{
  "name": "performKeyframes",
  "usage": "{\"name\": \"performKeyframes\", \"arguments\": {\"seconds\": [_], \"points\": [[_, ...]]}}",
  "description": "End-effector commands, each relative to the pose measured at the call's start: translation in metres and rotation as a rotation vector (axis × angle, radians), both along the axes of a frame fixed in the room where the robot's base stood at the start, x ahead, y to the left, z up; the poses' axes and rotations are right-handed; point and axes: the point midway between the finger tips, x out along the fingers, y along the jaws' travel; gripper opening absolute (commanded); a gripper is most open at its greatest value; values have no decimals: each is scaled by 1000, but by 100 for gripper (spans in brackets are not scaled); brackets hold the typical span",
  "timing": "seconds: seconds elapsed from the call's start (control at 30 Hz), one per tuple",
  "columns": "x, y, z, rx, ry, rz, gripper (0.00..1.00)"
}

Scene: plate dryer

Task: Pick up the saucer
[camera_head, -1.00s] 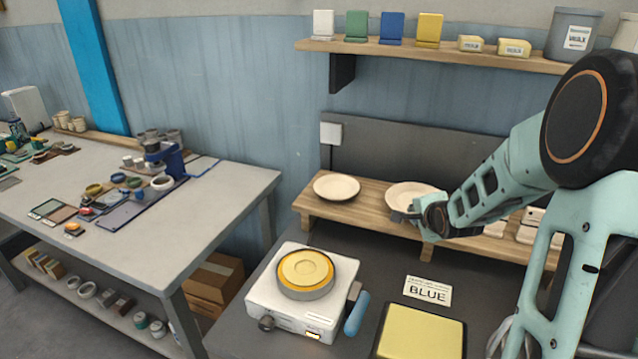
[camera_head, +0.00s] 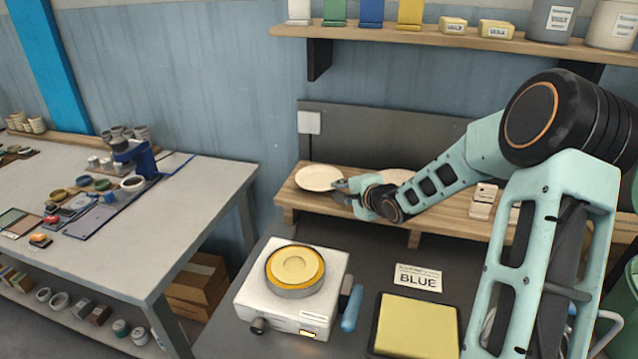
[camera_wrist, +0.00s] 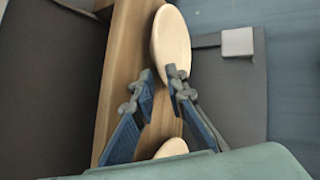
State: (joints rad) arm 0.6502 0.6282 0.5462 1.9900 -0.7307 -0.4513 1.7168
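Two round cream saucers lie on the low wooden shelf. The left saucer (camera_head: 319,177) is fully visible in the head view. The right saucer (camera_head: 397,175) is partly hidden behind my arm. My gripper (camera_head: 341,190) is at the right front edge of the left saucer. In the wrist view, my gripper (camera_wrist: 160,82) is open, its fingers apart with blue pads. One saucer (camera_wrist: 171,42) lies just beyond the fingertips and overlaps the right one in the picture; I cannot tell whether they touch. Another saucer (camera_wrist: 172,148) shows partly between the finger bases.
The wooden shelf (camera_head: 447,222) stands against a dark back panel with a white box (camera_head: 309,122). In front are a white hotplate-like device (camera_head: 250,297), a BLUE label (camera_head: 418,279) and a yellow pad (camera_head: 415,327). A high shelf (camera_head: 410,37) holds stands and tubs.

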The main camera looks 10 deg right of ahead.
Motion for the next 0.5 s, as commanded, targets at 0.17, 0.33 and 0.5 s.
{"name": "performKeyframes", "arguments": {"seconds": [0.17,0.33,0.5], "points": [[14,6,-8,-1,0,3,13],[34,12,-19,0,0,1,13],[44,14,-24,0,1,-1,13]]}}
